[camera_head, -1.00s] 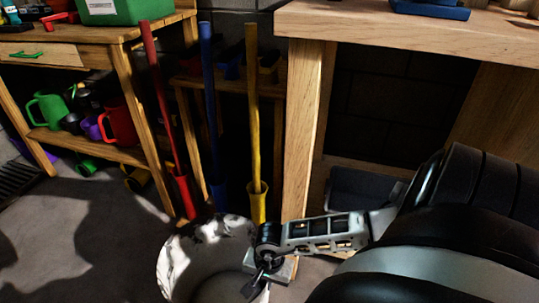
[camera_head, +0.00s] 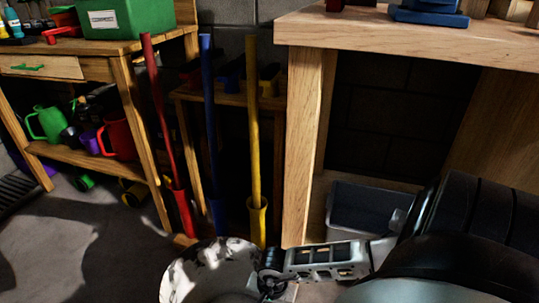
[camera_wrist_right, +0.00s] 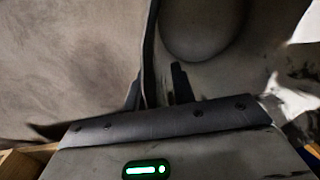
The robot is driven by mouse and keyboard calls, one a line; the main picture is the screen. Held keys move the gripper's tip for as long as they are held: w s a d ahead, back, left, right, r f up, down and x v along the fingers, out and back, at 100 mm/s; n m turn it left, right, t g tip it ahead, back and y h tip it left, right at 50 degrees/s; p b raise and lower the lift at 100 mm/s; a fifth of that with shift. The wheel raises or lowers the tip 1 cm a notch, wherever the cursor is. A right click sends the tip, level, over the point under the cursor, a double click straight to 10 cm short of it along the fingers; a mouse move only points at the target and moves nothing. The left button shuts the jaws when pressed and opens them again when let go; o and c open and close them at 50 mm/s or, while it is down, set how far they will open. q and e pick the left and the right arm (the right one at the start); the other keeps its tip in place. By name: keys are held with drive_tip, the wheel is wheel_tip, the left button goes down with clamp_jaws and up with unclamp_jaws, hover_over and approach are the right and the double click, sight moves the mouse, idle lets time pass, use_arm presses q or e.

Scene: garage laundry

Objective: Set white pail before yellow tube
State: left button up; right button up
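The white pail (camera_head: 205,262), patterned with dark patches, is at the bottom of the head view and cut off by the frame. The yellow tube (camera_head: 254,140) stands upright behind it, slightly right of the pail's middle. My right gripper (camera_head: 270,287) is at the pail's right rim. In the right wrist view, a thin pail wall (camera_wrist_right: 149,45) passes between the fingers of my right gripper (camera_wrist_right: 158,90). A gap shows beside the right-hand finger, so the gripper looks open around the wall. My left gripper is out of view.
A blue tube (camera_head: 211,130) and a red tube (camera_head: 166,130) stand left of the yellow one. A wooden workbench (camera_head: 300,150) stands to the right, with a grey bin (camera_head: 365,215) beneath. A shelf table (camera_head: 90,155) is at left. The floor at lower left is clear.

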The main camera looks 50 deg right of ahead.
drive_tip(key=shift+r, duration=0.1)
drive_tip(key=shift+r+p, duration=0.3)
drive_tip(key=shift+r, duration=0.05)
use_arm(q)
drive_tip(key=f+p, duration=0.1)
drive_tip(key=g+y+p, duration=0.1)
drive_tip(key=p, duration=0.1)
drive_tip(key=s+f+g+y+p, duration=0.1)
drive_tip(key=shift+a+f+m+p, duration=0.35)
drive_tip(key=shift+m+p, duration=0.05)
use_arm(e)
wheel_tip(320, 180, up, 11)
drive_tip(key=shift+s+r, duration=0.2)
drive_tip(key=shift+s, duration=0.1)
drive_tip(key=shift+d, duration=0.1)
